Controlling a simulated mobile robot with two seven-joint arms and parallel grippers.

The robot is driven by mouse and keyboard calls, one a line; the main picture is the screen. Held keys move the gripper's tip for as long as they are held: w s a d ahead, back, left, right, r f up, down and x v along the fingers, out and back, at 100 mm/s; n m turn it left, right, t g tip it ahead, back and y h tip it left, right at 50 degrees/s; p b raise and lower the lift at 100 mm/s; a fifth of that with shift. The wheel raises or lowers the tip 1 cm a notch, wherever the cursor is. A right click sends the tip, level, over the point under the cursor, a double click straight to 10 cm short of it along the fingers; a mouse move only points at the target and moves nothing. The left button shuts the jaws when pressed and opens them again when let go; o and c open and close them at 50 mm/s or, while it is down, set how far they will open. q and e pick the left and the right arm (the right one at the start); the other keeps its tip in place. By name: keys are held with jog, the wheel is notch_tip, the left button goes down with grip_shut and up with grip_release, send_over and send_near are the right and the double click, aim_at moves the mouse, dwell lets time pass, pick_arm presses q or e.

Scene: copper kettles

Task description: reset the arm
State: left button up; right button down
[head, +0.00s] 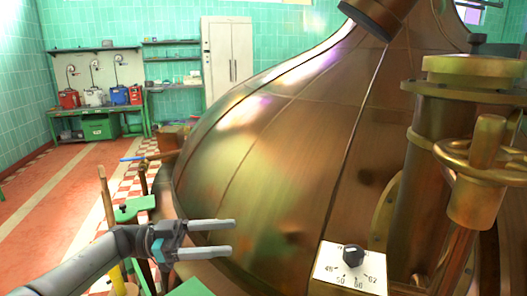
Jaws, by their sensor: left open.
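My left gripper (222,238) is in the lower middle of the head view, with its arm coming in from the lower left. Its two grey fingers point right and stand apart, with nothing between them. It is in front of the lower part of a large copper kettle (300,130); I cannot tell whether it touches the kettle. My right gripper is not in view.
A white dial plate with a black knob (353,255) is right of the gripper. Brass pipework with a valve wheel (480,160) stands at the right. A green workbench (95,112) and a white cabinet (227,55) are at the back. Red floor at left is clear.

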pick_arm(q)
jog(key=w+d+f+n+t+y, duration=0.2)
jog(key=w+d+f+n+t, duration=0.15)
jog(key=d+n+t, duration=0.65)
jog(key=s+a+f+n+t+y, duration=0.5)
jog(key=a+f+y, duration=0.35)
jog(key=y, duration=0.35)
jog(key=s+a+f+n+g+y, duration=0.1)
jog(key=s+a+f+g+y, duration=0.2)
jog(key=s, duration=0.6)
jog(key=s+a+f+g, duration=0.3)
jog(key=s+f+g, duration=0.15)
jog(key=s, duration=0.45)
jog(key=s+a+f+n+g+y, duration=0.1)
jog(key=s+a+f+g+y, duration=0.2)
jog(key=s, duration=0.7)
notch_tip(320, 180, down, 21)
jog(key=w+a+g+h, duration=0.1)
jog(key=a+g, duration=0.1)
jog(key=s+a+f, duration=0.5)
jog(key=s+f, duration=0.6)
jog(key=f, duration=0.2)
jog(key=shift+s+a+y+p, duration=0.15)
jog(key=shift+a+y+p, duration=0.05)
jog(key=shift+y+p, duration=0.15)
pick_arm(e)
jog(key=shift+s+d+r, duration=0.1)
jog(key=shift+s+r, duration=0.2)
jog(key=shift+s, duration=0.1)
